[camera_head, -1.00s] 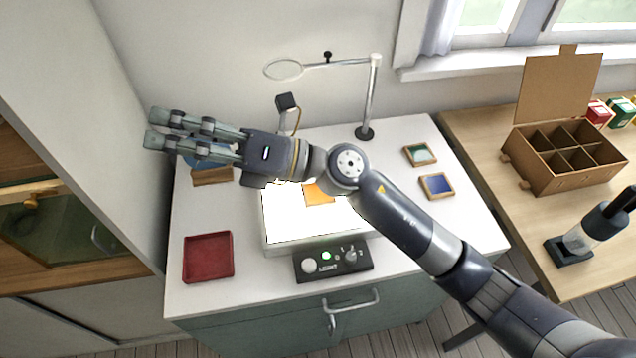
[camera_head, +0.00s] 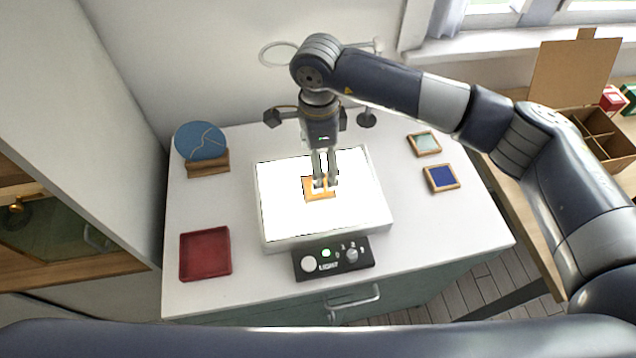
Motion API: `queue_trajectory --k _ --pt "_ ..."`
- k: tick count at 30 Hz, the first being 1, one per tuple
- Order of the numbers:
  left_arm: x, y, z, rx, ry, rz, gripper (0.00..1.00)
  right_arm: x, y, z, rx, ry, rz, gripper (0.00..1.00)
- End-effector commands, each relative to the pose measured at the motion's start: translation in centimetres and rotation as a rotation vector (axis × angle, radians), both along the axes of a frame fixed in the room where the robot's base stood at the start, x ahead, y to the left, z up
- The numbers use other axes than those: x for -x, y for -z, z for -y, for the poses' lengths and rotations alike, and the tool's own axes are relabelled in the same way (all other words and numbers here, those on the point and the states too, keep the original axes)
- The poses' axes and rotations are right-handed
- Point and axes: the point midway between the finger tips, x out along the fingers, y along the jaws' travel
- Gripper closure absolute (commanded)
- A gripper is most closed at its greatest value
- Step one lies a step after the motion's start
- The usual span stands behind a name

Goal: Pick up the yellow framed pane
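The yellow framed pane (camera_head: 309,195) lies on the bright white light box (camera_head: 280,222) in the middle of the cabinet top. Its edge shows orange and its middle looks washed out by the glow. My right gripper (camera_head: 325,185) points down at it from above, its fingertips over the pane's right part and hiding some of it. A gap shows between the fingers, so it looks open. Whether the tips touch the pane I cannot tell. My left gripper is not in view.
A red tray (camera_head: 206,277) sits front left and a round blue disc (camera_head: 201,141) on a wooden stand back left. A green pane (camera_head: 424,144) and a blue pane (camera_head: 441,179) lie at right. A magnifier ring (camera_head: 277,54) stands behind; a control panel (camera_head: 333,259) is in front.

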Motion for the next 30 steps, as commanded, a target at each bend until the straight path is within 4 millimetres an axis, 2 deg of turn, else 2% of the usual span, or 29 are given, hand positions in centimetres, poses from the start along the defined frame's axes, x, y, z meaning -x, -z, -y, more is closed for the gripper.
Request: queue_trajectory --k 3,10,13,18,26,30 --pt "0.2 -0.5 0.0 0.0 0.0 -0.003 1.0 0.0 1.4 0.0 -0.001 0.002 -0.002 0.15" --pt "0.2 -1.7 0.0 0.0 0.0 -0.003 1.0 0.2 3.2 -0.1 -0.001 0.001 -0.004 0.15" --pt "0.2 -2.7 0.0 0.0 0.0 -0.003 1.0 0.2 4.7 -0.1 -0.001 0.002 -0.005 0.15" --pt "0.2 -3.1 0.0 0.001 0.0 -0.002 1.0 0.1 6.9 -0.1 -0.004 0.001 -0.002 0.15" --pt "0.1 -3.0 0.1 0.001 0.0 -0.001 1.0 0.1 7.4 -0.1 -0.003 0.001 -0.001 0.15" --pt "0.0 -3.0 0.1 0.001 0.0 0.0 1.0 0.1 7.4 -0.1 -0.004 0.001 -0.001 0.44"
